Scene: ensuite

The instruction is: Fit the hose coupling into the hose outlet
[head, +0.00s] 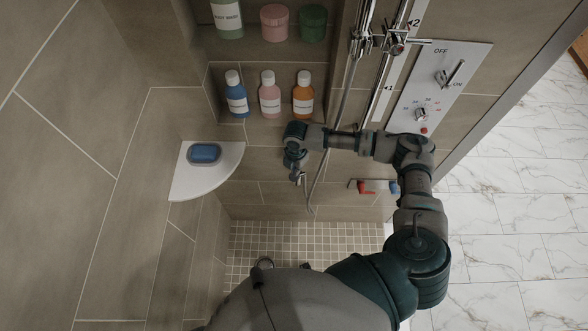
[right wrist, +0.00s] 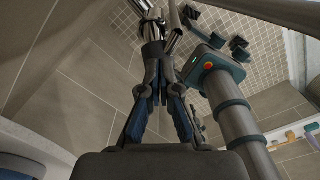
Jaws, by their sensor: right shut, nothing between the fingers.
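My right gripper (head: 297,175) is shut at the shower wall, left of the hanging hose (head: 316,185). In the right wrist view its fingers (right wrist: 153,52) come together, with nothing seen held between them. Shiny metal parts (right wrist: 147,12) lie just beyond the tips in that view. I cannot tell whether they are the hose coupling or the hose outlet, or whether the fingers touch them. In the head view the gripper and wrist cover that bit of wall, and neither coupling nor outlet can be made out clearly. My left gripper is not in view.
A corner shelf (head: 185,187) with a blue soap dish (head: 205,153) is left of my gripper. Bottles (head: 269,95) stand in a niche above. A control panel (head: 440,85) and a small rack with red and blue items (head: 375,187) are to the right.

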